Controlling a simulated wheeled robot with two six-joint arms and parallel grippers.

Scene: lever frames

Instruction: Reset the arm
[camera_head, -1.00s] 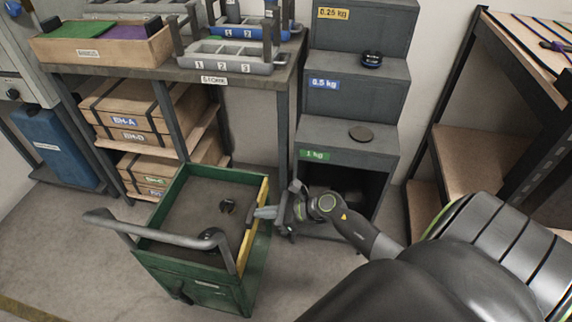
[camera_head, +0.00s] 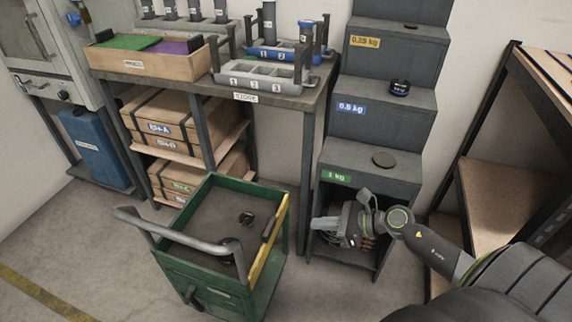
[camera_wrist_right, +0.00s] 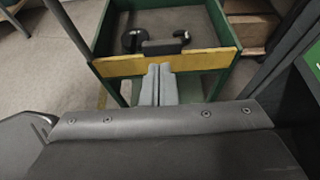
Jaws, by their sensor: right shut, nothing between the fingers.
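My right gripper (camera_head: 322,226) is shut and empty. In the head view it is in front of the opening of the 1 kg step, to the right of the green cart (camera_head: 225,285). In the right wrist view its two grey fingers (camera_wrist_right: 158,82) lie together and point at the cart's yellow edge (camera_wrist_right: 200,61). My right arm (camera_head: 440,251) reaches in from the lower right. My left gripper is not in view.
A stepped grey stand (camera_head: 385,112) carries dark discs. A table (camera_head: 300,98) holds trays and a wooden box (camera_head: 150,63). A wooden shelf unit (camera_head: 490,205) stands at right.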

